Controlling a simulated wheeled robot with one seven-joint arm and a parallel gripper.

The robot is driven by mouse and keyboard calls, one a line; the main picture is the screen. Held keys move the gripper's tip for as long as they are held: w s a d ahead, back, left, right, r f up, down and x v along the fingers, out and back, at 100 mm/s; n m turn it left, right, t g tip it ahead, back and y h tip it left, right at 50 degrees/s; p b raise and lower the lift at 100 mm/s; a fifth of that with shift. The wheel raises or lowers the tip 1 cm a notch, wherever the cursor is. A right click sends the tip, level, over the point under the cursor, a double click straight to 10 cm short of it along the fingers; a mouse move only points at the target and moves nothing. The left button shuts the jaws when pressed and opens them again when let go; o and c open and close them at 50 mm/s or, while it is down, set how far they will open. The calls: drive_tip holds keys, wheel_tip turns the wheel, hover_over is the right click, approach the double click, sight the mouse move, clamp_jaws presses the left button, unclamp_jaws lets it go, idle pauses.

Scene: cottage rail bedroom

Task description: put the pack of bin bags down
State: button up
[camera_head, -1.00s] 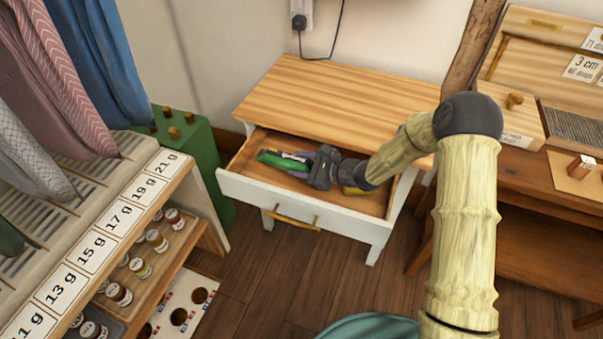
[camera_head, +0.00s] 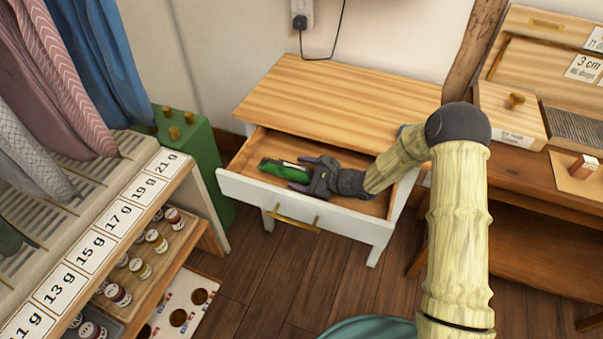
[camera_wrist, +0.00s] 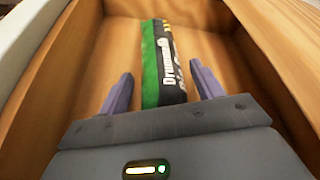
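The pack of bin bags (camera_head: 282,171) is a long green and black pack with white lettering. It lies inside the open drawer (camera_head: 285,203), and it also shows in the wrist view (camera_wrist: 163,55). My gripper (camera_head: 305,172) is down in the drawer at the pack's near end. In the wrist view, the purple fingers of my gripper (camera_wrist: 161,72) stand apart on both sides of the pack, with a visible gap on each side. The pack's near end is hidden behind the gripper body.
The drawer belongs to a white table with a wooden top (camera_head: 335,95), which is bare. A green box (camera_head: 188,145) and a shelf with jars (camera_head: 150,240) stand to the left. A wooden desk (camera_head: 540,190) stands to the right.

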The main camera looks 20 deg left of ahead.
drive_tip(key=shift+r, duration=0.1)
drive_tip(key=shift+d, duration=0.15)
drive_tip(key=p+v, duration=0.1)
drive_tip(key=v, duration=1)
drive_tip(key=shift+s+d+r, duration=0.2)
drive_tip(key=shift+d, duration=0.1)
idle(0.9)
